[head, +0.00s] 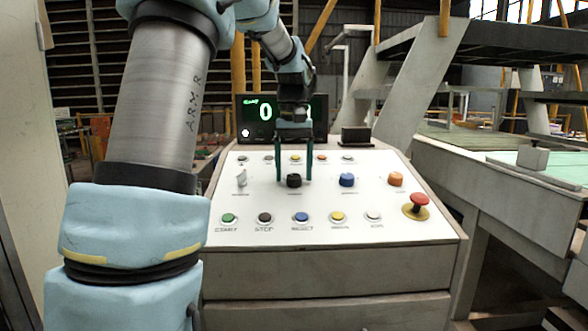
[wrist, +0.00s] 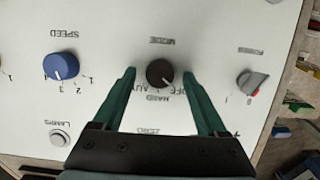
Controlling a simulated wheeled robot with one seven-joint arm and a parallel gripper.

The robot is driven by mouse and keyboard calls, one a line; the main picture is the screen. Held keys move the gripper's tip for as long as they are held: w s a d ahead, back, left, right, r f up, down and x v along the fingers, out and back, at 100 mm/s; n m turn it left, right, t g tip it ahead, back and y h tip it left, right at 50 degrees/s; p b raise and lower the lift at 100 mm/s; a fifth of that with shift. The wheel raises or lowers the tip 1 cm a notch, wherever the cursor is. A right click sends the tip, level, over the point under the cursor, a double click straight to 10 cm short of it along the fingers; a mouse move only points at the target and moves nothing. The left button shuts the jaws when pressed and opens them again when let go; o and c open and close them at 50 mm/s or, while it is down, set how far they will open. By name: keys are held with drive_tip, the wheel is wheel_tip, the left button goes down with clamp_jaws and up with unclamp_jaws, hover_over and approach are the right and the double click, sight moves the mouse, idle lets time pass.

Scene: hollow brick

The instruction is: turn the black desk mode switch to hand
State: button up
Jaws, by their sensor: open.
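The black mode switch (head: 293,181) is a round knob on the white sloped panel of the desk, left of the blue knob. In the wrist view the black knob (wrist: 159,72) appears upside down with its MODE label, and a small pale mark shows at its lower right edge. HAND, OFF and AUTO lettering lies close below it; which one the mark points to is hard to tell. My gripper (head: 293,178) is open, its green fingers on either side of the knob. In the wrist view the gripper (wrist: 159,72) shows a gap on both sides of the knob.
The blue speed knob (wrist: 61,66) and the grey power switch (wrist: 252,82) flank the black knob. An orange knob (head: 396,179) and a red mushroom button (head: 418,200) stand further right. A row of coloured buttons lies in front; a display (head: 262,112) stands behind.

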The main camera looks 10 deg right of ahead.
drive_tip(key=shift+c, duration=0.3)
clamp_jaws()
idle(0.4)
